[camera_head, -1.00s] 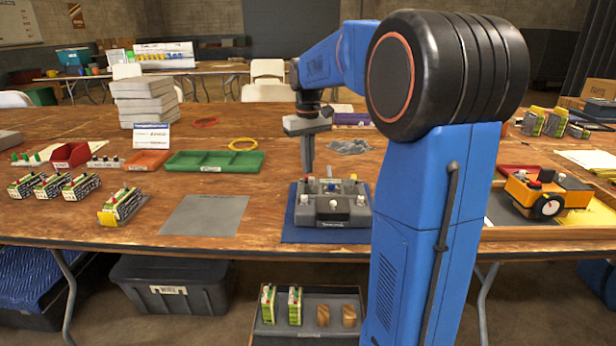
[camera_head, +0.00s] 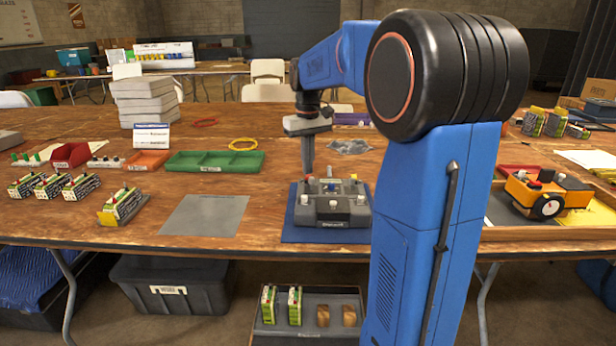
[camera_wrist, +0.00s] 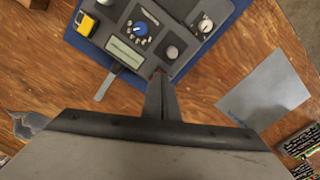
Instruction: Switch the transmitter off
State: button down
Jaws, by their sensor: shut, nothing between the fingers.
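The grey transmitter (camera_head: 333,217) lies on a blue mat (camera_head: 325,237) near the table's front edge. It has white-tipped sticks, a red part (camera_head: 310,180) at its back left corner and a blue knob (camera_head: 331,187). The wrist view shows its blue knob (camera_wrist: 141,29), a small display (camera_wrist: 125,53), a yellow-and-black switch (camera_wrist: 86,24) and a pale antenna-like strip (camera_wrist: 107,84). My gripper (camera_head: 308,172) is shut and empty, pointing down at the transmitter's back edge by the red part. In the wrist view my fingertips (camera_wrist: 159,76) cover part of that edge; whether they touch it I cannot tell.
A grey mat (camera_head: 204,215) and a green tray (camera_head: 214,168) lie to the left. Battery packs (camera_head: 122,205) stand further left. An orange toy vehicle (camera_head: 548,192) stands on the right.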

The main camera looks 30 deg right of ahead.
aim_at(308, 177)
jog(key=shift+f, duration=0.65)
dwell(0.4)
jog(key=shift+r, duration=0.15)
notch_tip(308, 177, up, 7)
dwell(0.9)
dwell(0.3)
jog(key=s+a+f+t, duration=0.1)
jog(key=s+a+f, duration=0.1)
jog(key=s+a, duration=0.45)
jog(key=s+a+f+t, duration=0.15)
jog(key=s+a, duration=0.25)
jog(key=s, duration=0.5)
jog(key=s+a+f+t, duration=0.1)
jog(key=s+a+f, duration=0.1)
jog(key=s+f, duration=0.4)
jog(key=s+a+f+t, duration=0.1)
jog(key=s+a+f, duration=0.2)
jog(key=s+f, duration=0.2)
jog(key=shift+s+a+f+n, duration=0.15)
jog(key=shift+s+f+n, duration=0.25)
jog(key=shift+s, duration=1.45)
